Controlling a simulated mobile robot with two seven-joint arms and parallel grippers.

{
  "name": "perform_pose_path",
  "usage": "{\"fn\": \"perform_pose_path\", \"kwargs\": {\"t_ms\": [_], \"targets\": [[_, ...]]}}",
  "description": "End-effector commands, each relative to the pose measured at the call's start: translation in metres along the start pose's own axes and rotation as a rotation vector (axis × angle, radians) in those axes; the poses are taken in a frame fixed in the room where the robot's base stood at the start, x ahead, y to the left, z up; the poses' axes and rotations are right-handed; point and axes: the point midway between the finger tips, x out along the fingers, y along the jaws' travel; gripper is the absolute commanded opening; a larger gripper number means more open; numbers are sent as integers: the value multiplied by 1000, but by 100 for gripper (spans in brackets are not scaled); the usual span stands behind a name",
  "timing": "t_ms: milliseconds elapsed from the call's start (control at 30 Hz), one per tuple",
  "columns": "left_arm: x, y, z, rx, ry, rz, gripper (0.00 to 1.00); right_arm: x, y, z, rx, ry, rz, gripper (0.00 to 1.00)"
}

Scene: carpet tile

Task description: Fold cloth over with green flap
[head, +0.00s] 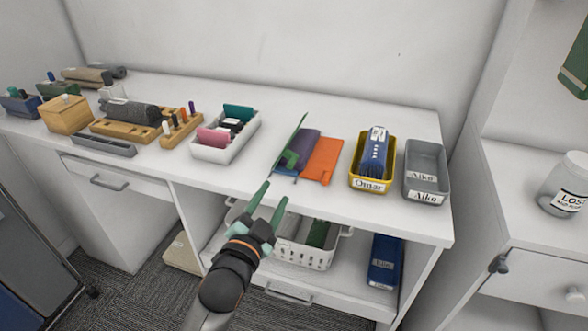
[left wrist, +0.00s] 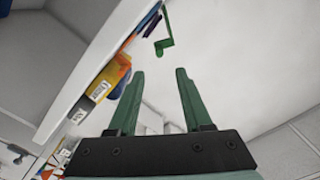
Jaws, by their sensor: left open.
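The cloth lies on the white desk, with an orange part (head: 322,160) at right and a purple part (head: 304,145) beside it. Its green flap (head: 292,148) stands up at the left edge, tilted, with a lower green piece near the front. A green bent strip (left wrist: 165,38), which looks like the flap, shows beyond the fingers in the left wrist view. My left gripper (head: 273,193) is open and empty, in front of the desk edge and below the cloth, apart from it. The gripper's two green fingers (left wrist: 160,75) also show in the left wrist view. My right gripper is not in view.
A yellow bin (head: 357,181) labelled Omar and a grey bin (head: 411,183) stand right of the cloth. A white divided tray (head: 226,154) is at left. A white basket (head: 300,252) sits on the shelf below. Desk behind the cloth is clear.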

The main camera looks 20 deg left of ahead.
Motion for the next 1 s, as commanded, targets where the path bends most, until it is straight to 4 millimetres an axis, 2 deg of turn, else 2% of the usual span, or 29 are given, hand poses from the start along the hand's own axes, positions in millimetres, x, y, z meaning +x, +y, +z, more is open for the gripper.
{"fn": "perform_pose_path", "kwargs": {"t_ms": [533,733,1000], "targets": [[94,1,0,-4,0,3,50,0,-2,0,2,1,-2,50],[110,1,1,-4,-1,4,50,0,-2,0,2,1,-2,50],[114,1,1,-4,-1,4,50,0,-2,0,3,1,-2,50]]}}
